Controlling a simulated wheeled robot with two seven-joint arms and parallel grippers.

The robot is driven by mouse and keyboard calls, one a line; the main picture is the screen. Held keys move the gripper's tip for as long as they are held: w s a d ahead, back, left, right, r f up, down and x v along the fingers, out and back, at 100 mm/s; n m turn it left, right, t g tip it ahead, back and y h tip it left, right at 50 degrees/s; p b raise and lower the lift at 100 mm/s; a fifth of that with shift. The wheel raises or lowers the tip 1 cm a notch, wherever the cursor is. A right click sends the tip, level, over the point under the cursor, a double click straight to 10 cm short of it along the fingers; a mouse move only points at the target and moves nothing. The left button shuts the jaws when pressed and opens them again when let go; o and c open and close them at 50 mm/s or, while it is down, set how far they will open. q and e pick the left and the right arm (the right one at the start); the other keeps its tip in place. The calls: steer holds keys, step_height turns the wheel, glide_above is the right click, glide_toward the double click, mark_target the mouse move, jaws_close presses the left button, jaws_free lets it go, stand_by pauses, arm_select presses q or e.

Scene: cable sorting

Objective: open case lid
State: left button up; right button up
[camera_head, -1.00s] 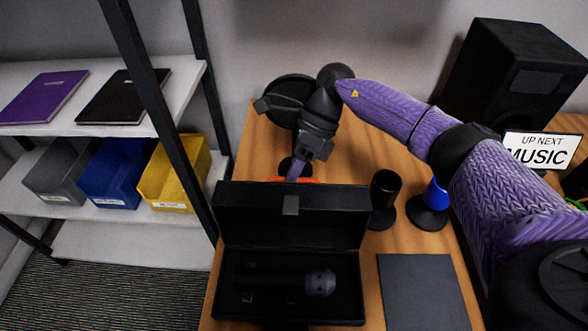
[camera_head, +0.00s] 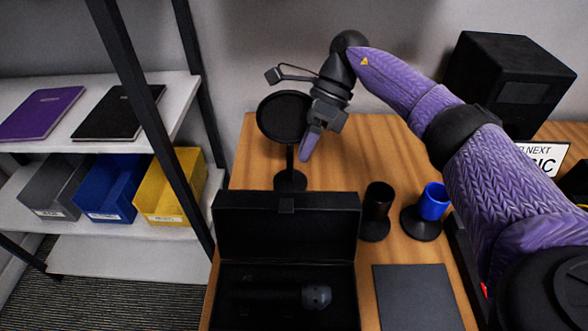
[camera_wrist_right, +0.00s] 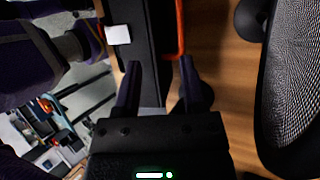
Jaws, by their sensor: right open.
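The black case (camera_head: 287,229) stands on the wooden table in the head view with its lid raised upright at the back. A dark microphone (camera_head: 316,297) lies in the case's base. My right gripper (camera_head: 308,148) is above and behind the lid, apart from it, pointing down. In the right wrist view its two fingers (camera_wrist_right: 160,85) are spread, with nothing held between them. The dark edge of the case (camera_wrist_right: 146,50) shows beyond the fingers, beside an orange strip. My left gripper is not in view.
A round black pop filter on a stand (camera_head: 290,180) is behind the case, close to my right gripper. A black cup holder (camera_head: 377,205) and a blue one (camera_head: 433,203) stand right of it. A dark mat (camera_head: 418,297) lies at front right. Shelves with bins (camera_head: 172,190) are left.

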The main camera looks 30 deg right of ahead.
steer(key=shift+v, duration=1)
steer(key=shift+c, duration=0.5)
steer(key=n+h+p, duration=0.1)
steer(key=n, duration=0.1)
steer(key=a+r+n+h+p, duration=0.1)
steer(key=n+p, duration=0.1)
steer(key=n, duration=0.1)
steer(key=w+a+r+n+h+p, duration=0.1)
steer(key=n+p, duration=0.1)
steer(key=n, duration=0.1)
steer(key=shift+t+h, duration=0.3)
jaws_close()
steer(key=n+t+h+p, duration=0.2)
steer(key=n+h+p, duration=0.1)
steer(key=n, duration=0.8)
glide_above(288, 219)
steer(key=w+d, duration=0.2)
steer(key=w, duration=0.2)
steer(key=f, duration=0.9)
steer(key=shift+a, duration=0.2)
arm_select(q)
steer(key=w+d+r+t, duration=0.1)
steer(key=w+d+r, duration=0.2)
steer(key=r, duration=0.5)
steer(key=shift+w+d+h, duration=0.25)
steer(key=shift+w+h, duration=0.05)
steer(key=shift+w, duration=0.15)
arm_select(e)
steer(key=shift+s+a, duration=0.15)
steer(key=shift+s, duration=0.05)
